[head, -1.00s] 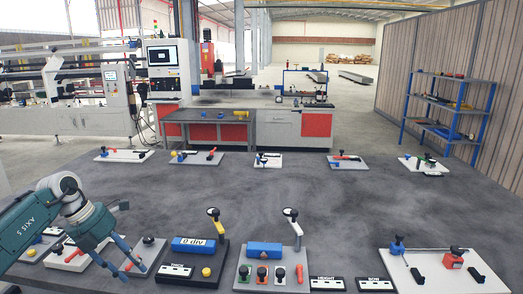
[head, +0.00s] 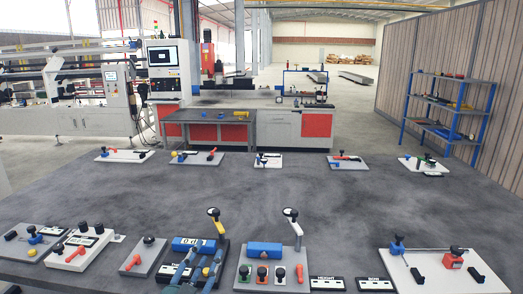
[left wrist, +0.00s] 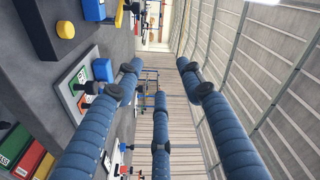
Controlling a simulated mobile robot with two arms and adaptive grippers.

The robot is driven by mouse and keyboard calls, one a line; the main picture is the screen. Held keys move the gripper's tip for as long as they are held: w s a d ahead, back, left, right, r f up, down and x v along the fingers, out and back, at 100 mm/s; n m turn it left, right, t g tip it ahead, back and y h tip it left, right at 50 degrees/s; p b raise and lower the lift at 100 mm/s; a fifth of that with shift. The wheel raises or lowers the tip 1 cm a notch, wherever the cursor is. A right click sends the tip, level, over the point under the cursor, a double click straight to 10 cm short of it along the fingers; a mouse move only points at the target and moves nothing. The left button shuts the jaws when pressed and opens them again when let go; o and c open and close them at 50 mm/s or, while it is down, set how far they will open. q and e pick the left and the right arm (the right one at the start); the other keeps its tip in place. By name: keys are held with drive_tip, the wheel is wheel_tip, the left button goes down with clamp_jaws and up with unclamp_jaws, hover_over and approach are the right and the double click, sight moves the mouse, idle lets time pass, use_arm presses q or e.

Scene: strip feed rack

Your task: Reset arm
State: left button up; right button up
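My left gripper (head: 203,258) is at the bottom edge of the head view, with blue fingers in front of the dark board. In the left wrist view its blue fingers (left wrist: 160,76) are spread apart with nothing between them. I cannot tell whether the fingers touch anything. My right gripper is not in view.
A white box with knobs (head: 80,248) and small boards stand at the front left. A white board (head: 445,272) with a rod and a red block is at the right. Several small boards line the far edge. The table's middle (head: 240,190) is clear.

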use_arm(q)
drive_tip(key=s+a+f+n+g+y, duration=0.4)
drive_tip(key=s+a+f+n, duration=0.15)
drive_tip(key=s+f, duration=0.35)
drive_tip(key=s+f+n+g, duration=0.3)
drive_tip(key=s+f+g, duration=0.3)
drive_tip(key=s, duration=0.7)
drive_tip(key=s+f+n+g, duration=0.35)
drive_tip(key=s+f, duration=0.45)
drive_tip(key=s, duration=0.5)
drive_tip(key=s+f+m+g, duration=0.1)
drive_tip(key=s+f, duration=0.1)
drive_tip(key=f, duration=1.3)
drive_tip(key=s+f+g, duration=0.2)
drive_tip(key=f, duration=1.2)
drive_tip(key=s+a+f, duration=0.1)
drive_tip(key=s+f, duration=0.6)
drive_tip(key=s, duration=0.1)
drive_tip(key=s+a+f, duration=0.2)
drive_tip(key=s+f, duration=0.4)
drive_tip(key=s, duration=0.2)
drive_tip(key=shift+a+f, duration=0.3)
drive_tip(key=shift+f, duration=0.05)
